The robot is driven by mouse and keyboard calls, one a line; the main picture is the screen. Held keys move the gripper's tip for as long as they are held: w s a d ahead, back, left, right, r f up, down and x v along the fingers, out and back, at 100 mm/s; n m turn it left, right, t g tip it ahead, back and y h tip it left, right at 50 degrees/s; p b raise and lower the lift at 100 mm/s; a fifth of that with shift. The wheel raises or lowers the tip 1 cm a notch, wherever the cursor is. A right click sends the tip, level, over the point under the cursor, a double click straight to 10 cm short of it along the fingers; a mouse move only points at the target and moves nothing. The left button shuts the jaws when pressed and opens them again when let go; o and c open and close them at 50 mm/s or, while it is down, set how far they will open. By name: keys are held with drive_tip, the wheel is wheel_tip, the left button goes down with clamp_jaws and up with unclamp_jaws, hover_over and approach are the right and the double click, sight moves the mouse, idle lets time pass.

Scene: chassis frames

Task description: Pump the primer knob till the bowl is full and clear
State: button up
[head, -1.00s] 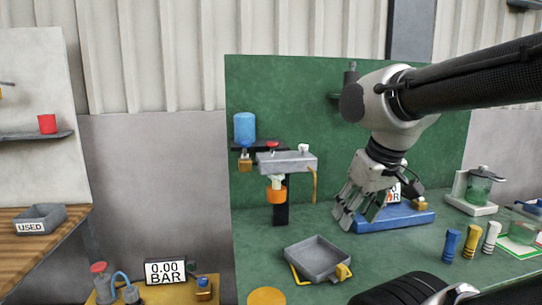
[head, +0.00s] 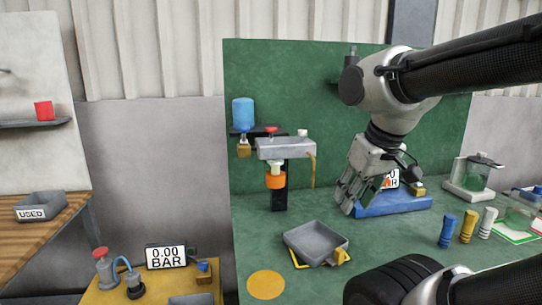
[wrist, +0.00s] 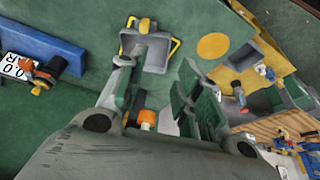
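The filter housing (head: 285,148) stands against the green board, with a red knob (head: 273,132) and a small white cap on top. Below it hang a white part and an orange ring (head: 275,181); I cannot tell the bowl's fill or clarity. A blue bottle (head: 243,112) is mounted at its left. My gripper (head: 352,203) is right of the housing, near the blue block, apart from the knob. In the wrist view my gripper's fingers (wrist: 158,68) are spread with nothing held. An orange and white part (wrist: 147,118) shows beyond them, partly hidden.
A grey tray (head: 316,240) sits on the green bench before the housing. The blue block (head: 395,203) carries a gauge display partly hidden by my fingers. Blue, yellow and white cylinders stand at right. A 0.00 BAR display (head: 166,257) stands on the yellow stand at lower left.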

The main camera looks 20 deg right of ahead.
clamp_jaws()
idle(1.1)
